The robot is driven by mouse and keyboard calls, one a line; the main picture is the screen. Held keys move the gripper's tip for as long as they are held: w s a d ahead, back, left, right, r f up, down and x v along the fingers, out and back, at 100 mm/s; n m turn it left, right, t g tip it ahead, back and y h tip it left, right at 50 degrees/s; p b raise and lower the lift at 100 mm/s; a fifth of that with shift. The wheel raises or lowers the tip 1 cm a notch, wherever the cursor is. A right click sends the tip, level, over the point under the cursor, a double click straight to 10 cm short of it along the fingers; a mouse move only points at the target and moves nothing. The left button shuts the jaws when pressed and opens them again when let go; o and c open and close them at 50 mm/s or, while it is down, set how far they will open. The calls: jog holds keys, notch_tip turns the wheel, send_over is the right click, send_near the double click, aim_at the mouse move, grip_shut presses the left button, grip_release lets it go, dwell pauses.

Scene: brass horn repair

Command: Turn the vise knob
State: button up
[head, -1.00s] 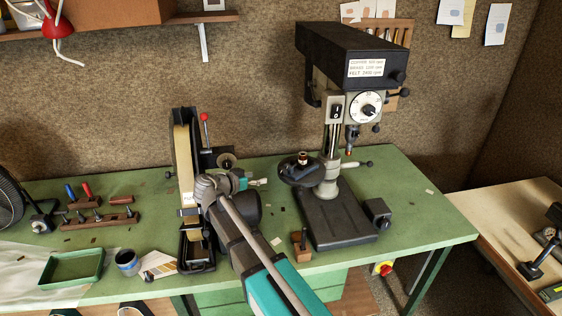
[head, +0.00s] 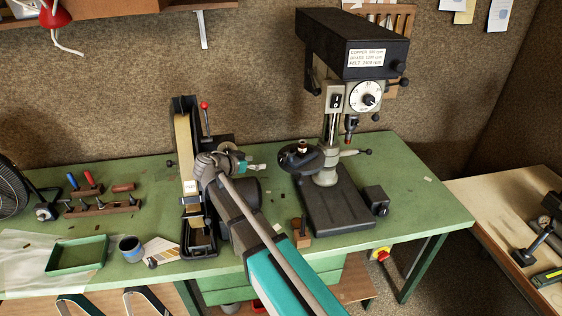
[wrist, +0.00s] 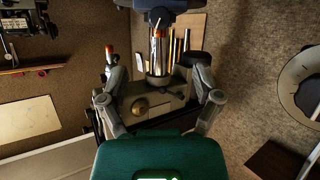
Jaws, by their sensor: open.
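My gripper (head: 258,167) is above the green bench, between the belt grinder and the drill press. In the wrist view its two grey fingers (wrist: 158,92) are spread wide with nothing between the tips. I cannot tell whether that disc is the vise knob. No vise knob can be picked out with certainty in the head view, where my arm hides part of the bench.
The drill press (head: 345,100) stands right of my gripper, its dark round table (head: 297,160) close by. The belt grinder (head: 187,170) is just left. A wooden table (head: 500,200) is at the right.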

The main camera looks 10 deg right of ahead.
aim_at(281, 160)
jog(key=b+x, duration=0.4)
jog(key=x, duration=0.8)
jog(key=shift+w+d+f, duration=0.15)
jog(key=shift+d+f, duration=0.05)
jog(key=shift+d, duration=0.05)
grip_shut()
jog(key=shift+n+g+h+b, duration=0.45)
jog(key=shift+n+g, duration=0.25)
jog(key=shift+n, duration=0.4)
grip_release()
dwell(0.3)
